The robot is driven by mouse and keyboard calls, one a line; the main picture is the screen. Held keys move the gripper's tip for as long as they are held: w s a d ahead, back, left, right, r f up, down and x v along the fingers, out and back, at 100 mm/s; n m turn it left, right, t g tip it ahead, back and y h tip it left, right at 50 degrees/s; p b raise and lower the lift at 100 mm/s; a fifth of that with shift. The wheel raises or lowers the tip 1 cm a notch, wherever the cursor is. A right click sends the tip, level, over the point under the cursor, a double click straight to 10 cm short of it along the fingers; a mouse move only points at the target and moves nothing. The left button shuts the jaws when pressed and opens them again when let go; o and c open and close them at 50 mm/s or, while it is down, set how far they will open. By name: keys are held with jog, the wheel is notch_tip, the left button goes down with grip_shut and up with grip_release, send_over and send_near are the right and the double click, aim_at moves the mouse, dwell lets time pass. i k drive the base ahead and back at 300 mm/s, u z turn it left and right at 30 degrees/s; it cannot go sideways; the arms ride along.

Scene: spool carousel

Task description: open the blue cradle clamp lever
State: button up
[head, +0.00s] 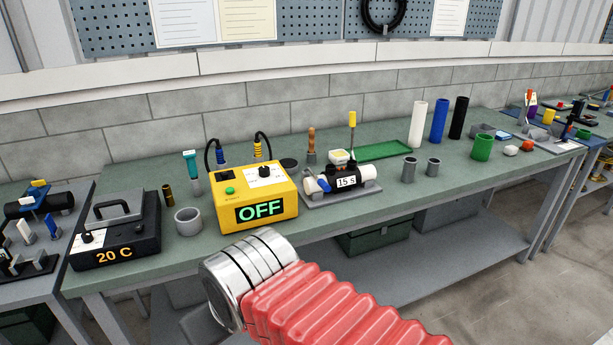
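A grey cradle (340,198) stands on the green bench near the middle of the head view. It holds a white pipe with a black sleeve marked 15 s. A small blue piece (323,183), which looks like the blue clamp lever, sits at the left end of this cradle. It is too small to tell how far it is raised. My arm, with a red bellows and a silver collar, reaches in from the bottom, in front of the bench and apart from the cradle. My gripper does not show.
A yellow box (275,191) reading OFF stands left of the cradle. A black heater (119,236) reading 20 C is further left. Two grey cups (410,169) stand right of the cradle. Behind are a green tray (384,150) and upright white, blue and black tubes.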

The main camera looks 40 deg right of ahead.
aim_at(323, 184)
jog(key=z, duration=0.3)
jog(key=i, duration=0.9)
jog(key=z, duration=0.45)
